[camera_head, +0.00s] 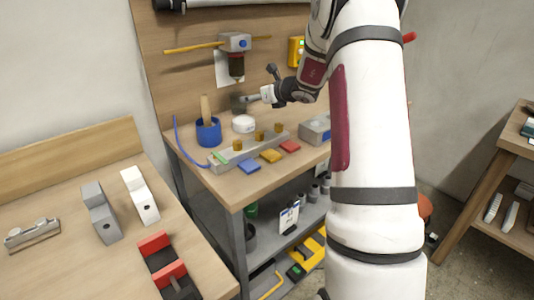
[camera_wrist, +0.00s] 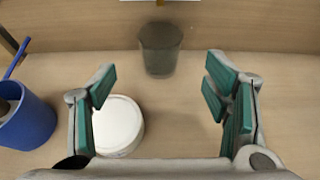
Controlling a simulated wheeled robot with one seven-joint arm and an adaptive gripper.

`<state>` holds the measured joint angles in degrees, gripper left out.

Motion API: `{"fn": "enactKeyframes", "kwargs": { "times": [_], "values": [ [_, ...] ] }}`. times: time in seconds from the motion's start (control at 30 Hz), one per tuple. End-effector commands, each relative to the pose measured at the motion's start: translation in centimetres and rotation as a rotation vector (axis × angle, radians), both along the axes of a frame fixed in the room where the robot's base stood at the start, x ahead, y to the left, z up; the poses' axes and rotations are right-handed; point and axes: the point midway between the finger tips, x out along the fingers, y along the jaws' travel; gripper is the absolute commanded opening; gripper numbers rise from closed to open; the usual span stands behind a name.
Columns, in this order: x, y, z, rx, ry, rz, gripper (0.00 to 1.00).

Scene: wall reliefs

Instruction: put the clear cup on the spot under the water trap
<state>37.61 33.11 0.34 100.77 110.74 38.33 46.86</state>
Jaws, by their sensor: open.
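The clear cup (camera_wrist: 160,52) is a smoky, see-through tumbler standing upright on the bench near the back panel. It also shows in the head view (camera_head: 238,103), below the water trap (camera_head: 236,64), a grey block with a dark bowl mounted on the panel. My gripper (camera_wrist: 160,80) is open and empty, its green-padded fingers spread wide. The cup lies just beyond the fingertips, roughly centred between them, not held. In the head view my gripper (camera_head: 252,98) is right of the cup. No marking of the spot under the trap can be made out.
A white round tub (camera_wrist: 118,126) stands close to my left finger. A blue pot (camera_wrist: 28,118) with a wooden handle is farther left. A grey bar with brass fittings (camera_head: 248,150) and coloured blocks lie in front; a grey box (camera_head: 316,129) is at right.

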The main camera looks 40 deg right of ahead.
Motion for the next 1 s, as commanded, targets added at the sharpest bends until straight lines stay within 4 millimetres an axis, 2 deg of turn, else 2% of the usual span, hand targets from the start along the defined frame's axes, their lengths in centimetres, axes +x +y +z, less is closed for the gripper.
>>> {"fn": "enactKeyframes", "kwargs": {
  "times": [0.07,0.17,0.27,0.3,0.37,0.4,0.47,0.5,0.57,0.6,0.67,0.7,0.83,0.9,1.0],
  "values": [
    [0.0,0.7,0.4,-0.015,0.0,0.02,0.7],
    [-0.3,3.7,2.1,-0.086,-0.003,0.111,0.7],
    [-1.5,9.4,4.9,-0.225,-0.008,0.286,0.7],
    [-2.4,12.1,6.0,-0.292,-0.011,0.373,0.7],
    [-4.3,16.2,7.5,-0.4,-0.016,0.509,0.7],
    [-5.7,18.9,8.4,-0.476,-0.022,0.603,0.7],
    [-8.3,22.7,9.3,-0.59,-0.031,0.748,0.7],
    [-10.3,25.1,9.8,-0.666,-0.038,0.844,0.7],
    [-13.5,28.3,10.3,-0.782,-0.05,0.987,0.7],
    [-15.8,30.2,10.4,-0.859,-0.057,1.081,0.7],
    [-19.3,32.5,10.4,-0.971,-0.069,1.221,0.7],
    [-21.8,33.8,10.2,-1.046,-0.077,1.316,0.7],
    [-29.9,36.4,9.1,-1.288,-0.099,1.612,0.7],
    [-34.1,36.8,8.2,-1.416,-0.107,1.768,0.7],
    [-39.6,36.2,6.7,-1.592,-0.107,1.981,0.7]
  ]
}}
